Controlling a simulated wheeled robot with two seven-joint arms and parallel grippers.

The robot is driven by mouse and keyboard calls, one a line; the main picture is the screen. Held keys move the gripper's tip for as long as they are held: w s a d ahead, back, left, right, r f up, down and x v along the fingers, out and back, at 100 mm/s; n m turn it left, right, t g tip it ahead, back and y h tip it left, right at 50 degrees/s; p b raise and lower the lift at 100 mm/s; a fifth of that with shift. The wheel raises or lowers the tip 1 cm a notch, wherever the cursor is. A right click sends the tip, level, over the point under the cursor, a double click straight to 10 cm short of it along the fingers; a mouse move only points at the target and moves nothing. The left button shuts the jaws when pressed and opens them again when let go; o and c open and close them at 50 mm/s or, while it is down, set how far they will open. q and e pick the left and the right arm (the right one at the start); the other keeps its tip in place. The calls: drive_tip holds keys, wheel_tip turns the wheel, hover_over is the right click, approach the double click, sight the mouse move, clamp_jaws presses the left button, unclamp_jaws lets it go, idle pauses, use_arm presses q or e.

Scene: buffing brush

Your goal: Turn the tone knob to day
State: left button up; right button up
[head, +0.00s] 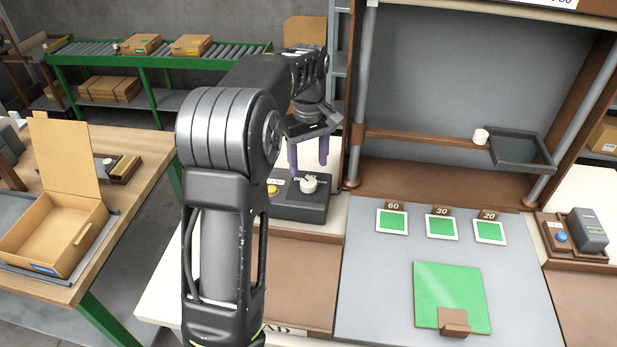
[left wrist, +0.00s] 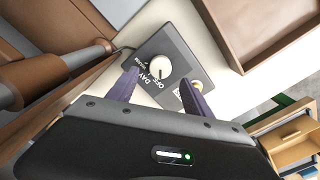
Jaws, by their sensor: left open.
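The tone knob (head: 308,184) is a round white knob on a dark control box (head: 300,208). In the left wrist view the knob (left wrist: 159,66) stands on the box's sloped face, with the labels OFF, DAY and WARM beside it. I cannot tell which label it points to. My left gripper (head: 309,168) is open, its two purple fingers pointing down just above the knob. In the left wrist view the fingertips (left wrist: 157,77) lie on either side of the knob, with gaps. I see no contact. My right gripper is not in view.
A yellow button (head: 272,190) sits on the same box, left of the knob. A brown tray (head: 300,285) lies in front. To the right are a grey mat with green cards (head: 452,297) and a dark shelf tray (head: 522,150). An open cardboard box (head: 55,235) stands on the left table.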

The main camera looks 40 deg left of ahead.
sight(308, 181)
use_arm(q)
wheel_tip(308, 181, down, 6)
drive_tip(key=shift+r, duration=0.1)
drive_tip(key=shift+c, duration=0.3)
clamp_jaws()
idle(0.5)
